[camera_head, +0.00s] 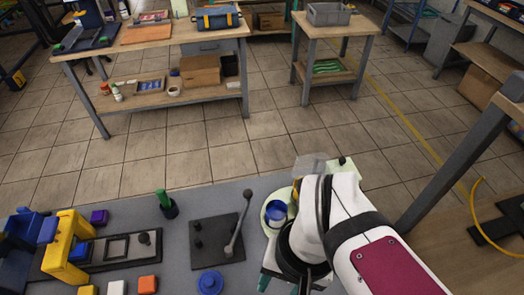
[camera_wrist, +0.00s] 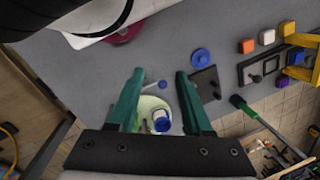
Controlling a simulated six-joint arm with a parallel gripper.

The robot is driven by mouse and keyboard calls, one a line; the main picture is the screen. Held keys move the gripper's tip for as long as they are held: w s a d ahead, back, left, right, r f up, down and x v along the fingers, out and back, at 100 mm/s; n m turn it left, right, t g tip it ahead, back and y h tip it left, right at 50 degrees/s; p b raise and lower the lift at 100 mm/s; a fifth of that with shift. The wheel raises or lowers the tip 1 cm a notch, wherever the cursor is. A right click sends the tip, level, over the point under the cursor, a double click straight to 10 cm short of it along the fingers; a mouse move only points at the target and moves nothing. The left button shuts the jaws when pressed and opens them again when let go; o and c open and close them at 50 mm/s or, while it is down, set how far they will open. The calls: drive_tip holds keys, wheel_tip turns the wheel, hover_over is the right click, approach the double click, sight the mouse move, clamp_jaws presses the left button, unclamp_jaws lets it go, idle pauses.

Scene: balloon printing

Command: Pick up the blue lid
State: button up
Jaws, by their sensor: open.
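The blue lid (camera_head: 210,283) is a round disc with a small raised centre. It lies on the grey table near the front edge in the head view. It also shows in the wrist view (camera_wrist: 201,56), beyond and to the right of my fingertips. My gripper (camera_wrist: 160,74) has two green fingers, spread apart with nothing held between them. In the head view my white arm hides most of the gripper. A blue and white cup-like container (camera_head: 276,211) stands on a pale green round plate (camera_head: 270,224) beside my arm, well apart from the lid.
A dark square plate with a lever (camera_head: 215,240) lies just behind the lid. Orange and white blocks (camera_head: 147,284) sit to its left, near a yellow and blue press (camera_head: 62,245).

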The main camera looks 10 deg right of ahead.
drive_tip(key=o, duration=0.8)
drive_tip(key=m+h, duration=0.2)
drive_tip(key=m, duration=3.2)
hover_over(209, 281)
drive_tip(key=s, duration=0.1)
wheel_tip(209, 281, down, 6)
drive_tip(key=shift+n, duration=0.3)
drive_tip(key=f, duration=1)
drive_tip(key=w+f, duration=0.1)
drive_tip(key=f, duration=0.4)
drive_tip(key=shift+f, duration=0.25)
